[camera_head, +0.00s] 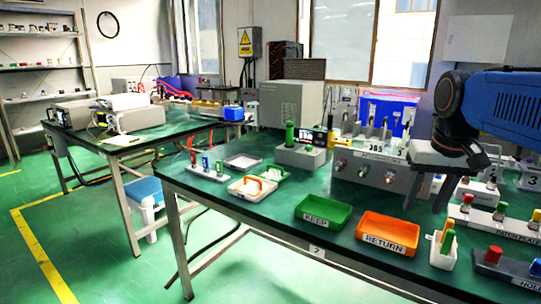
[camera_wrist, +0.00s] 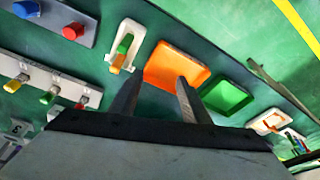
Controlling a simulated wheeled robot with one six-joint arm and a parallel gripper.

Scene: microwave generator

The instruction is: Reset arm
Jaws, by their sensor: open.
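My blue and black arm (camera_head: 505,105) reaches in from the right in the head view. My gripper (camera_head: 426,200) points down above the green bench, behind the orange RETURN tray (camera_head: 388,233). In the wrist view my gripper (camera_wrist: 159,84) shows two dark fingers spread apart, with nothing between them. The orange tray also shows in the wrist view (camera_wrist: 176,64), just beyond the fingertips. No object is held.
A green KEEP tray (camera_head: 323,213) is left of the orange one. A white holder with coloured sticks (camera_head: 443,251) stands right of it. A patch plate (camera_head: 490,222) with coloured knobs is further right. A grey panel (camera_head: 370,172) stands behind.

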